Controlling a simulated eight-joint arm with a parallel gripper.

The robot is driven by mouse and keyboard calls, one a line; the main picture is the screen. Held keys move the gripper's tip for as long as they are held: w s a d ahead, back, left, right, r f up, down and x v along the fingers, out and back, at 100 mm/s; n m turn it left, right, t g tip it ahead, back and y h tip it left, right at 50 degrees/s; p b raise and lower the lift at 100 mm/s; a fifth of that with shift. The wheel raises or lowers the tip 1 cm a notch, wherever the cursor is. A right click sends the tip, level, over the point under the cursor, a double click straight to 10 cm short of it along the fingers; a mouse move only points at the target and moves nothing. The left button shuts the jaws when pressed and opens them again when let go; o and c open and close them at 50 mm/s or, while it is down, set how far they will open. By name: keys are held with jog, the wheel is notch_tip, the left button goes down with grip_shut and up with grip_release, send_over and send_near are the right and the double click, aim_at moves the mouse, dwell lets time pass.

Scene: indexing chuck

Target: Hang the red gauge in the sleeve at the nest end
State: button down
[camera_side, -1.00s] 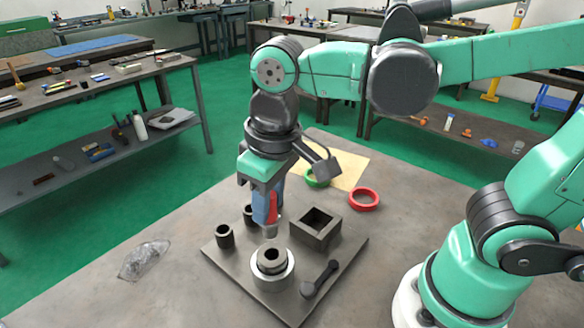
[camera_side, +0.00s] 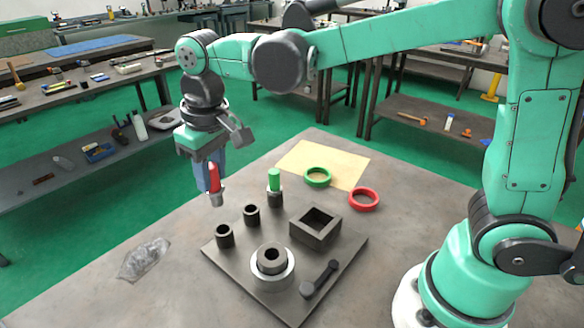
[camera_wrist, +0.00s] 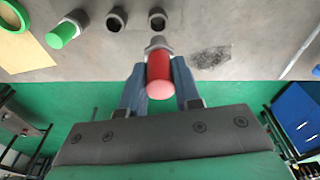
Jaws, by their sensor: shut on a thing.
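My gripper (camera_side: 209,180) is shut on the red gauge (camera_side: 214,178), which has a grey metal lower end. It holds the gauge roughly upright in the air, left of and above the row of dark sleeves. In the wrist view the red gauge (camera_wrist: 159,75) sits between the two blue fingers. The near sleeve (camera_side: 224,236) and the middle sleeve (camera_side: 251,216) look empty. The far sleeve (camera_side: 275,199) has a green gauge (camera_side: 274,179) standing in it. Both empty sleeves and the green gauge (camera_wrist: 62,35) show along the top of the wrist view.
The dark base plate (camera_side: 340,250) also carries a square open block (camera_side: 315,227), a round chuck (camera_side: 272,268) and a black lever (camera_side: 321,278). A green ring (camera_side: 318,177) and a red ring (camera_side: 363,199) lie behind. A crumpled clear bag (camera_side: 145,258) lies left of the plate.

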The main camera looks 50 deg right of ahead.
aim_at(218, 189)
jog(key=shift+f, duration=0.15)
jog(key=shift+f, duration=2.6)
jog(key=shift+f, duration=1.55)
jog(key=c, duration=0.5)
grip_release()
jog(key=shift+c, duration=0.2)
jog(key=shift+s+r, duration=0.15)
jog(key=shift+r, duration=1.25)
jog(key=shift+s+r, duration=0.15)
jog(key=shift+r, duration=1.25)
jog(key=shift+d, duration=0.1)
